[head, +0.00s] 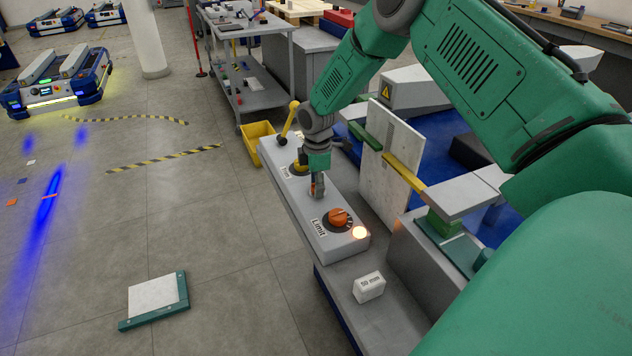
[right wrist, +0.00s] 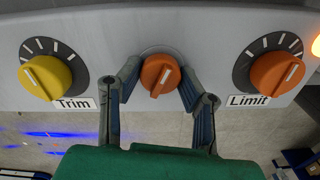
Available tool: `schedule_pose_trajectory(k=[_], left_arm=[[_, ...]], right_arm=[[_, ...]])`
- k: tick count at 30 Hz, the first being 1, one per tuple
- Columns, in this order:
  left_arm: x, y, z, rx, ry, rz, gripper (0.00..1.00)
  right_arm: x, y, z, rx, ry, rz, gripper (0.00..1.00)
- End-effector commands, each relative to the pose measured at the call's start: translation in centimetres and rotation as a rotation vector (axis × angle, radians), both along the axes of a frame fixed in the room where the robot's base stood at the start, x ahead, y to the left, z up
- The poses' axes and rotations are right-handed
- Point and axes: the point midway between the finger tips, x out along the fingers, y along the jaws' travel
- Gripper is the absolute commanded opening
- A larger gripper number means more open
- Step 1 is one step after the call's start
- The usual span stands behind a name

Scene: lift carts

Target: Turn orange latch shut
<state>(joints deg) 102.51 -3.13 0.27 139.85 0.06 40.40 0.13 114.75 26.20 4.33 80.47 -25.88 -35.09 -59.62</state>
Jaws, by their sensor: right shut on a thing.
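The orange latch (right wrist: 158,74) is a small round knob with a white mark, in the middle of the grey panel (right wrist: 110,25) in the right wrist view. My right gripper (head: 317,183) reaches down to the panel in the head view and mostly hides the latch there. Its two fingers are on the left and right sides of the latch, shut on it. The orange Limit knob (right wrist: 277,73) is to the right and the yellow Trim knob (right wrist: 46,77) to the left. My left gripper is not in view.
A glowing lamp (head: 359,232) is beside the Limit knob. A yellow-knobbed lever (head: 290,118) rises at the panel's far end. A white 50 mm block (head: 369,287) lies in front of the panel. A pale upright board (head: 402,150) stands to the right. The floor to the left is largely open.

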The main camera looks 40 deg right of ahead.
Motion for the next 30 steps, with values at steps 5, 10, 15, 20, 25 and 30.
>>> schedule_pose_trajectory(k=[5, 10, 15, 20, 25, 30], left_arm=[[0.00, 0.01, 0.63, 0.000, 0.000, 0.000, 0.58], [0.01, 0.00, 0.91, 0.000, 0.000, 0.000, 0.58], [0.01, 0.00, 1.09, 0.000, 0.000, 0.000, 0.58], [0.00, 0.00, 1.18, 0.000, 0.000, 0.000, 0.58], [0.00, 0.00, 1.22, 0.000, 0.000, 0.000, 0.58], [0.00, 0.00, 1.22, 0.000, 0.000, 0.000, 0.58]], right_arm=[[-0.04, -0.43, 0.13, -0.004, 0.000, 0.151, 0.04], [0.04, -0.43, 0.15, -0.005, -0.002, 0.274, 0.04], [0.06, -0.49, 0.13, -0.005, -0.001, 0.363, 0.04], [0.11, -0.52, 0.14, -0.007, -0.002, 0.415, 0.04], [0.17, -0.52, 0.17, -0.006, -0.004, 0.441, 0.04], [0.22, -0.52, 0.20, -0.007, -0.005, 0.448, 0.04]])
